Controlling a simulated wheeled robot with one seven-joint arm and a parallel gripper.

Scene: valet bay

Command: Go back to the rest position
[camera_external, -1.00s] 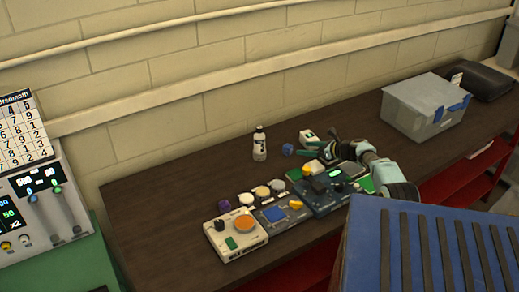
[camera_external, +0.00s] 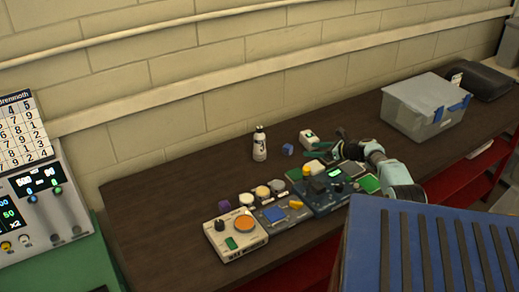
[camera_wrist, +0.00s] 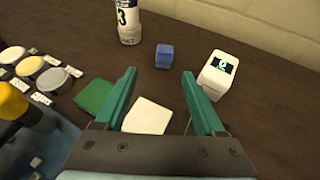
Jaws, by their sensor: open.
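My gripper (camera_external: 322,152) is over the dark bench top, just behind the row of control panels. In the wrist view its two green fingers (camera_wrist: 158,100) stand apart with nothing gripped between them. A white flat piece (camera_wrist: 147,116) and a green flat piece (camera_wrist: 95,96) lie on the bench near the fingers, partly hidden by them. A blue cube (camera_wrist: 164,56) sits beyond the fingertips; it also shows in the external view (camera_external: 287,149). A white box with a dark green display (camera_wrist: 215,75) stands to the right of the fingers.
A white bottle (camera_external: 259,144) stands at the back of the bench. Panels with knobs and buttons (camera_external: 236,235) line the front. A grey lidded bin (camera_external: 412,112) and a black case (camera_external: 485,80) are at the right. Bare bench lies left of the bottle.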

